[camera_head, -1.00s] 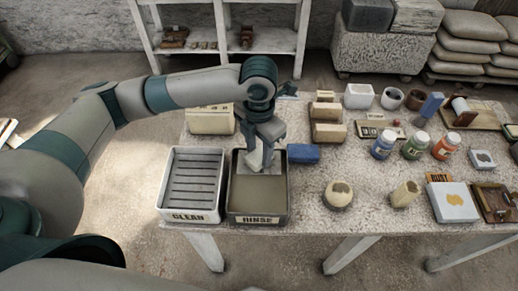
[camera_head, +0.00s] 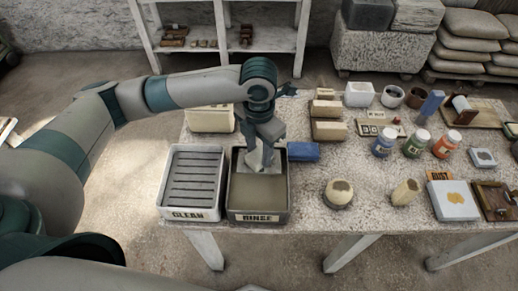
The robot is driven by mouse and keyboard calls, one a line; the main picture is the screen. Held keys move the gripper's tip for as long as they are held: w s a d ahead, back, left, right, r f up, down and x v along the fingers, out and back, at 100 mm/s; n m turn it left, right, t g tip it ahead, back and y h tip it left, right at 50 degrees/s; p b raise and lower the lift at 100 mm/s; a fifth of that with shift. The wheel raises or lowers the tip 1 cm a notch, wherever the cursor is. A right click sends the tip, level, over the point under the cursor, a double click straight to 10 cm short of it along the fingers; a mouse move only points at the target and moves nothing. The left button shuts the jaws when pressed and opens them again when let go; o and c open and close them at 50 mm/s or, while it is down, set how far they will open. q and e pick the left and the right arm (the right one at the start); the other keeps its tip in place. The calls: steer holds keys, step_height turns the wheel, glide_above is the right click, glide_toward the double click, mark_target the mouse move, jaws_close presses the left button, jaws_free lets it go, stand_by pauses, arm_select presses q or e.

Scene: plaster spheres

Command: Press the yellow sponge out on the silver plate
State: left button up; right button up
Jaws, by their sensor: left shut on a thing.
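My left gripper (camera_head: 260,152) reaches down over the back part of the tray labelled RINSE (camera_head: 232,217). It is shut on a pale piece (camera_head: 254,160) that is mostly hidden by the fingers; I cannot tell whether this is the yellow sponge. The RINSE tray has a dull tan surface inside. To its left stands the tray labelled CLEAN (camera_head: 163,190), with a grey ribbed inside (camera_head: 192,184). No separate silver plate can be made out for certain. My right gripper is not in view.
A blue block (camera_head: 304,152) lies right of the RINSE tray. Tan blocks (camera_head: 329,131) stand behind it. A pale ball (camera_head: 339,192) and a cylinder (camera_head: 405,193) sit right of the trays.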

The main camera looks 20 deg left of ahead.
mark_target(259, 155)
arm_select(q)
steer(key=shift+f, duration=0.4)
stand_by(0.4)
stand_by(0.8)
steer(key=shift+f, duration=0.1)
stand_by(1.2)
stand_by(0.6)
steer(key=shift+r+p, duration=0.35)
steer(key=shift+p, duration=0.2)
step_height(259, 155, up, 6)
steer(key=p, duration=0.6)
steer(key=shift+r, duration=0.25)
